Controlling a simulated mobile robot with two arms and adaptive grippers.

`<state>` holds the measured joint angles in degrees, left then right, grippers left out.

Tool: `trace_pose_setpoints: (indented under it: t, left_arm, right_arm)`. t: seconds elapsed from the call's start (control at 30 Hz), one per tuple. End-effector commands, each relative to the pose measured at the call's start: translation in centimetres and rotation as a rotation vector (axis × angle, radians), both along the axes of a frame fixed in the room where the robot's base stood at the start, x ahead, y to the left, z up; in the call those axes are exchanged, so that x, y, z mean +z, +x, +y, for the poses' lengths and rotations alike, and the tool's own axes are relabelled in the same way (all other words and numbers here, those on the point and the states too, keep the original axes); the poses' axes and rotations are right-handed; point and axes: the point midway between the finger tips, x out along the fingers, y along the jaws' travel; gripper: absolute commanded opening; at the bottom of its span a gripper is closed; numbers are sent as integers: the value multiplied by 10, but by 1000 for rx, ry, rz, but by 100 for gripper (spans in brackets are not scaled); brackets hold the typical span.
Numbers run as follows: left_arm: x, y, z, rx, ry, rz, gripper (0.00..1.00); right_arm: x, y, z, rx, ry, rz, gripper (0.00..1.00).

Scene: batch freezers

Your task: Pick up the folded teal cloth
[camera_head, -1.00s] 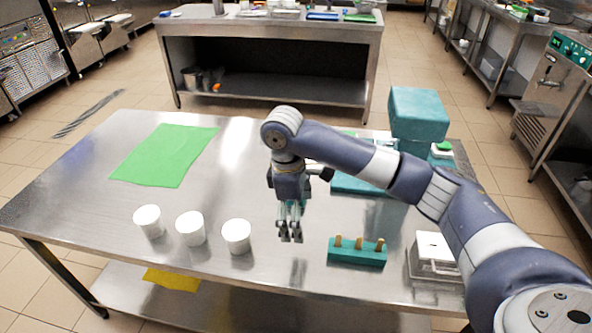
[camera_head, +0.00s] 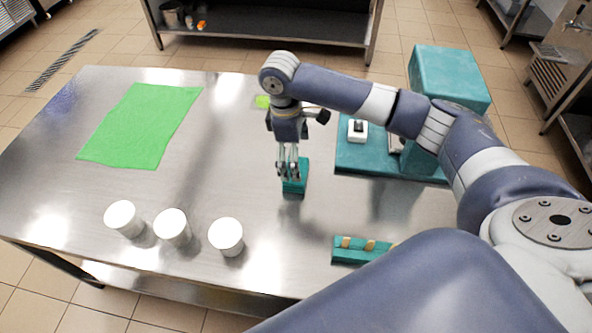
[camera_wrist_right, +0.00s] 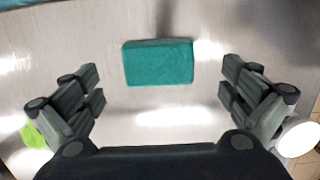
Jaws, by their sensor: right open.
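The folded teal cloth (camera_head: 295,182) lies flat on the steel table as a small thick block. In the head view my right gripper (camera_head: 288,172) points down over it and hides part of it. In the right wrist view the cloth (camera_wrist_right: 158,62) shows whole, ahead of and between the fingers. The right gripper (camera_wrist_right: 165,98) is open and empty, with a finger on each side, apart from the cloth. My left gripper does not show.
A green sheet (camera_head: 140,125) lies at the left. White cups (camera_head: 172,227) stand along the front. A teal holder with wooden sticks (camera_head: 352,250) is at the front right. A teal machine (camera_head: 447,75) with its base stands at the back right. Bare table (camera_head: 225,130) lies left of my gripper.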

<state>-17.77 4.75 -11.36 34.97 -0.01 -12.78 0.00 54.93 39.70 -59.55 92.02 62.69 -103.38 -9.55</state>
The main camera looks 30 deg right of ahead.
Motion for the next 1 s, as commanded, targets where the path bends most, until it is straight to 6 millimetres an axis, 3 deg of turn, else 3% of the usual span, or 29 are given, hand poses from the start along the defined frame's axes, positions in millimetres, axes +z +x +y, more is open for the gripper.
trace_pose_setpoints:
  t: [0.33, 0.5, 0.77, 0.97, 1.0]
  left_arm:
    - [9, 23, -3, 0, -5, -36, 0]
    - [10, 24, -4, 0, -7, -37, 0]
    - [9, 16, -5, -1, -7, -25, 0]
    - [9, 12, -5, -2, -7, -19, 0]
    - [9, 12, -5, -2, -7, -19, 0]
  right_arm:
    - [-37, 2, -1, -1, -1, 3, 100]
    - [-57, 1, -3, 1, -1, 1, 100]
    - [-61, 1, -3, 1, -1, -1, 100]
    - [-61, 1, -3, 1, -1, -1, 60]
    - [-61, 1, -3, 1, -1, -1, 60]
